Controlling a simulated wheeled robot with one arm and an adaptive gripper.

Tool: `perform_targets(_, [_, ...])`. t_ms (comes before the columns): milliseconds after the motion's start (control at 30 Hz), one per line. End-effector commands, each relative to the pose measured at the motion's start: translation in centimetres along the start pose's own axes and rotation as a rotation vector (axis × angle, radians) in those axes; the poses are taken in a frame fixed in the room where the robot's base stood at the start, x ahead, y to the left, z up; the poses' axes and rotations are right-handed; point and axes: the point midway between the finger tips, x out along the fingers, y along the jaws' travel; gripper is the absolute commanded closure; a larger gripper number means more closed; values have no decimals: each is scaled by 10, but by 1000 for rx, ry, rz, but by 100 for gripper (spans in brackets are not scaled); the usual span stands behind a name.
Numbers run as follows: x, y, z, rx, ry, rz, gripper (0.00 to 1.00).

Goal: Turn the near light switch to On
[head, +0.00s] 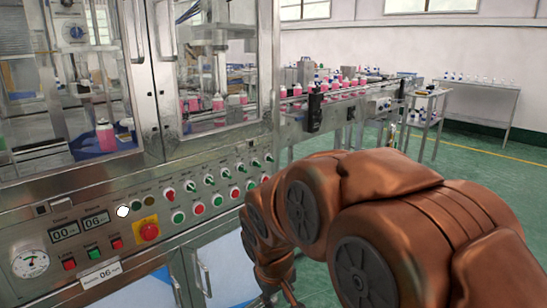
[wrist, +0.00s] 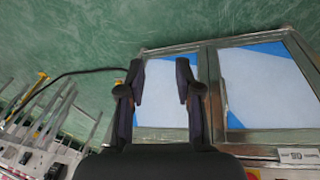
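The steel control panel (head: 95,215) of the machine runs along its front in the head view. Rotary switches (head: 210,180) sit in a row on it, above red and green push buttons (head: 199,209). The labels are too small to read, so I cannot tell which one is the near light switch or its setting. My gripper (wrist: 160,82) is open and empty in the wrist view, its two dark fingers apart. In the head view it is low, in front of the cabinet doors below the panel's right part, partly cut off by the bottom edge.
A red emergency button (head: 149,232), counters (head: 80,226) and a gauge (head: 30,263) fill the panel's left part. Glass doors (head: 205,60) stand above. A conveyor with pink bottles (head: 335,88) extends behind. Green floor (head: 490,165) is clear at the right.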

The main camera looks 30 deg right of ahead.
Motion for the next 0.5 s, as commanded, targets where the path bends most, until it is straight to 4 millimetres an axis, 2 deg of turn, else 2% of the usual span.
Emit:
perform_targets(33, [1,18,-32,9,69,27,66])
perform_targets(200, [2,77,-135,6,318,109,66])
perform_targets(400, [-10,141,-238,-34,602,179,66])
perform_targets(500, [-15,169,-279,-69,732,201,66])
